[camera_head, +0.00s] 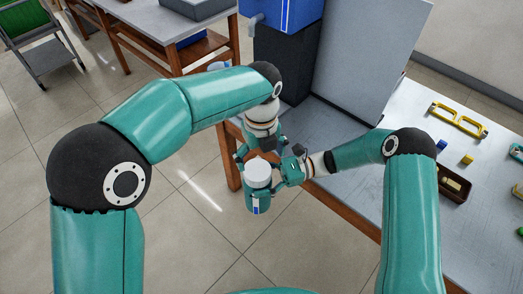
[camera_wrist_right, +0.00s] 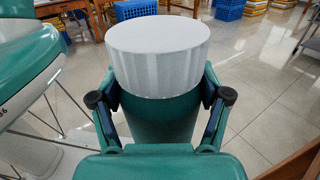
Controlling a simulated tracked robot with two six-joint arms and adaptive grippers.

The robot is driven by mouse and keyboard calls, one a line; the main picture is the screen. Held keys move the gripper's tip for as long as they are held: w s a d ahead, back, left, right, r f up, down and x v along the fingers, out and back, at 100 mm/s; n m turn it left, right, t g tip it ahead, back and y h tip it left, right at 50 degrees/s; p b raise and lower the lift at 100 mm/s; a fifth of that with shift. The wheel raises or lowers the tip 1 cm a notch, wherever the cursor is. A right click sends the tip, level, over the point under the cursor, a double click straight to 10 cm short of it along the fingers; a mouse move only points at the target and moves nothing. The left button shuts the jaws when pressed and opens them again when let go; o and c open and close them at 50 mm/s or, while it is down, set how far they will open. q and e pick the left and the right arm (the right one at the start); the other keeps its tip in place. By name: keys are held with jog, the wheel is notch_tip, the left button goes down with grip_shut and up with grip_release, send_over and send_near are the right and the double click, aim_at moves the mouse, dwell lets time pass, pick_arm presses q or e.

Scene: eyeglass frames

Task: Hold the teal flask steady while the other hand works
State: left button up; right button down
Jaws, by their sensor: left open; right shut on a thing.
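The teal flask (camera_head: 256,203) with its white ribbed cap (camera_head: 258,171) is upright in the air, in front of the table's edge. It also fills the middle of the right wrist view (camera_wrist_right: 163,121), with the cap (camera_wrist_right: 158,57) seated on top. My right gripper (camera_head: 266,188) is shut on the flask's body below the cap, coming from the right, with one finger on each side. My left gripper (camera_head: 258,156) is open just above and behind the cap, pointing down. Whether its fingers touch the cap is not clear. A white and blue label shows on the flask's front.
The table (camera_head: 350,196) lies to the right. It carries a yellow eyeglass frame (camera_head: 459,121), a brown case (camera_head: 453,184), small blocks and a grey panel (camera_head: 365,55). A dark box (camera_head: 285,60) stands behind my left gripper. Open tiled floor lies below the flask.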

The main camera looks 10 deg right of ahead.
aim_at(261, 169)
pick_arm(q)
notch_tip(261, 169, down, 6)
jog(key=shift+r, duration=0.1)
dwell(0.4)
